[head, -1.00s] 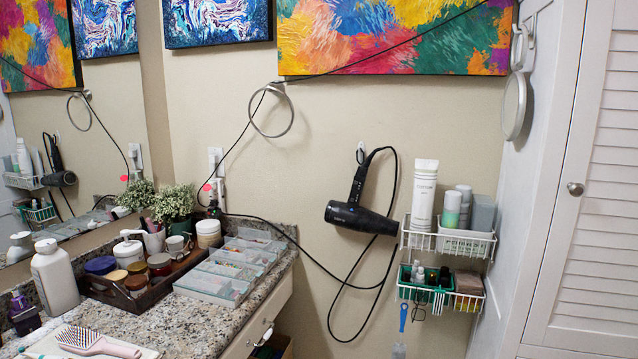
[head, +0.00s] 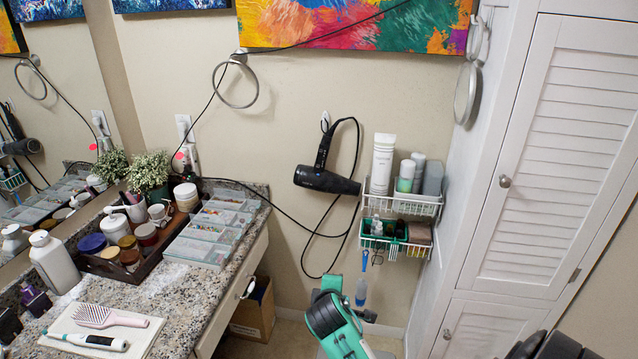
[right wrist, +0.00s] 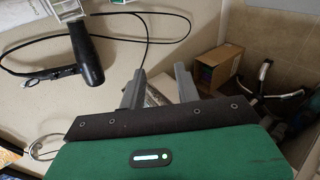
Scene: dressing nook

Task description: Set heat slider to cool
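A black hair dryer (head: 325,181) hangs on the wall by its handle in the head view, with its cord looped beside it. It also shows at the left of the right wrist view (right wrist: 87,55). Its heat slider is too small to make out. A teal part of my right arm rises at the bottom of the head view, below the dryer. My right gripper (right wrist: 159,88) has two grey fingers apart in the right wrist view, with nothing seen between them; the dryer is off to their left. My left gripper is not in view.
A wire rack (head: 412,205) with bottles hangs just right of the dryer. A granite counter (head: 180,290) with trays, jars and a hairbrush is at left. A white louvered cabinet (head: 545,150) is at right. A cardboard box (head: 252,318) stands on the floor.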

